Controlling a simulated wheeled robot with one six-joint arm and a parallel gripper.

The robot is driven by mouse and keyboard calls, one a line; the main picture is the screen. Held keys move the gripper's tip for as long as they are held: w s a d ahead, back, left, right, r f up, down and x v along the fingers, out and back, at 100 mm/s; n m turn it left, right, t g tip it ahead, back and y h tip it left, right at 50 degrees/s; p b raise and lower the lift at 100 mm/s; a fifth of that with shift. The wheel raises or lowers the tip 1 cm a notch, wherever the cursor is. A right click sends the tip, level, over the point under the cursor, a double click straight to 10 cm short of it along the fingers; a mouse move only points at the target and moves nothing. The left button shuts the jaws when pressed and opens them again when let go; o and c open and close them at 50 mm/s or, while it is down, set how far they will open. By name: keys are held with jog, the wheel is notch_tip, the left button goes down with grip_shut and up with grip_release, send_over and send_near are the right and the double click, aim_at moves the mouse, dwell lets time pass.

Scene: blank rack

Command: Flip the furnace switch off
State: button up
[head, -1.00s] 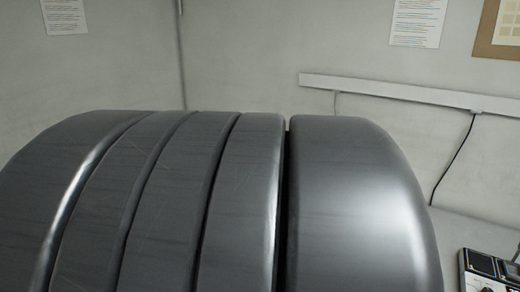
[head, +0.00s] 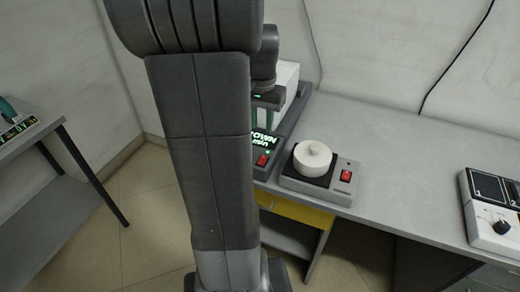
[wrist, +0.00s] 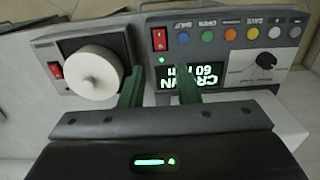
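The furnace panel (wrist: 218,58) is dark grey with a green-lit display (wrist: 190,76), a row of coloured buttons and a black knob. Its red switch (wrist: 159,39) is at the panel's left end in the wrist view. The switch also shows in the head view (head: 262,160), just right of my arm. I cannot tell which way its rocker is pressed. My gripper (wrist: 160,74) is open, its two green fingers apart with nothing between them. In the wrist view the switch lies just beyond the fingertips. My arm hides much of the furnace in the head view.
A grey heater unit (head: 318,185) with a white round pot (head: 312,158) and its own red switch (head: 346,176) stands beside the furnace. Another control box (head: 490,212) is at the bench's right end. The bench (head: 400,150) between is clear. A side table (head: 40,150) stands left.

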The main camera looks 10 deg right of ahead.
aim_at(262, 160)
jog(key=f, duration=1.3)
jog(key=shift+s+b, duration=0.2)
jog(key=shift+b, duration=0.1)
